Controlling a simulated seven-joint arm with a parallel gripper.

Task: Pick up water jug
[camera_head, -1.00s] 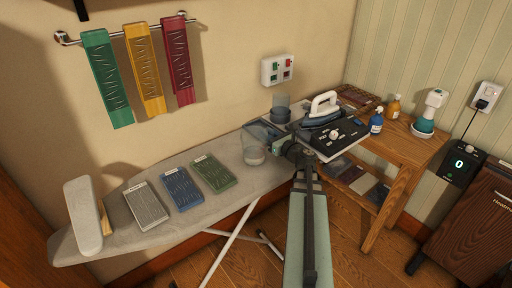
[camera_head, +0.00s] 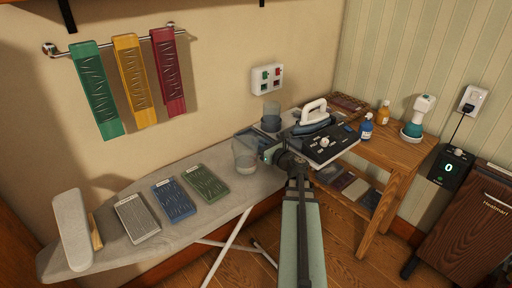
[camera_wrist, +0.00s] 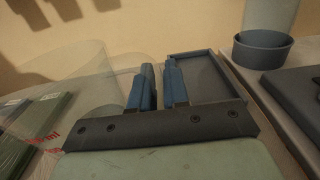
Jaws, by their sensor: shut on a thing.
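The water jug (camera_head: 244,158) is a clear, see-through vessel over the ironing board, right of the green pad. My gripper (camera_head: 268,153) is at its right side. In the wrist view my gripper (camera_wrist: 158,87) has its two blue fingers close together at the edge of the see-through jug (camera_wrist: 85,88), which fills the left part. The fingers are shut on the jug, probably on its handle or side; the exact grip is hard to see through the clear wall. Whether the jug's base is clear of the board cannot be told.
A blue-based clear container (camera_head: 271,117) and a shallow grey tray (camera_head: 247,139) are close behind the gripper. An iron (camera_head: 313,116) stands on a dark panel (camera_head: 328,142) to the right. Grey, blue and green (camera_head: 206,184) pads lie left on the ironing board (camera_head: 100,252).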

